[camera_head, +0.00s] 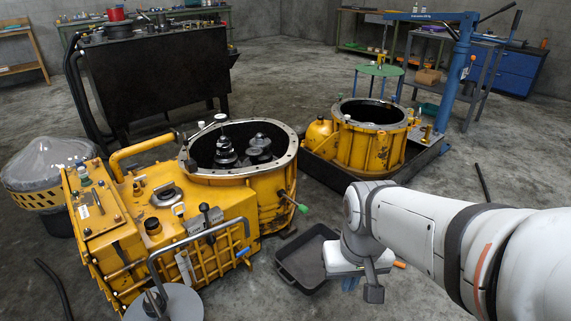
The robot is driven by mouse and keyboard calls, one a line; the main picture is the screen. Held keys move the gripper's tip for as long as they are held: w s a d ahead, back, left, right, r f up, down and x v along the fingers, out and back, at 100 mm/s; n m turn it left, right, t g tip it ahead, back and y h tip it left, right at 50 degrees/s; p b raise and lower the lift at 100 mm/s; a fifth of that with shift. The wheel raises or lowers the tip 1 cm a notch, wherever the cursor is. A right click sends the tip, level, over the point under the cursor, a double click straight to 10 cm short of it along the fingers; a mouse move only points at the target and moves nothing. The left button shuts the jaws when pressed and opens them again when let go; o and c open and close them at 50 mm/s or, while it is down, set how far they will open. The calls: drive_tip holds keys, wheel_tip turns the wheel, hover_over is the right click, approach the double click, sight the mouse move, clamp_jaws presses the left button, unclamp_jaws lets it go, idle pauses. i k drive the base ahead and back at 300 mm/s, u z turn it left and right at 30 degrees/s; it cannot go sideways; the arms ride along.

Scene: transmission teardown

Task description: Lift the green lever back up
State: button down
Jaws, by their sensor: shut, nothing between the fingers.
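The green lever (302,208) sticks out from the right side of the large yellow transmission housing (262,205). Its thin rod slants down to the right and ends in a green tip. My gripper (374,294) points down at the end of my white arm, to the right of the lever and lower in the picture. It is apart from the lever, with clear space between them. The gripper is shut and holds nothing that I can see. My wrist partly hides the floor behind it.
A black tray (296,281) lies on the floor between the housing and my gripper. A second yellow housing (362,150) sits in a dark pan behind my arm. A blue hoist (457,75) stands at the back right. Bare concrete floor (520,165) lies at right.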

sight(302, 208)
drive_tip(key=z, duration=0.05)
drive_tip(key=i, duration=1)
drive_tip(key=u, duration=0.05)
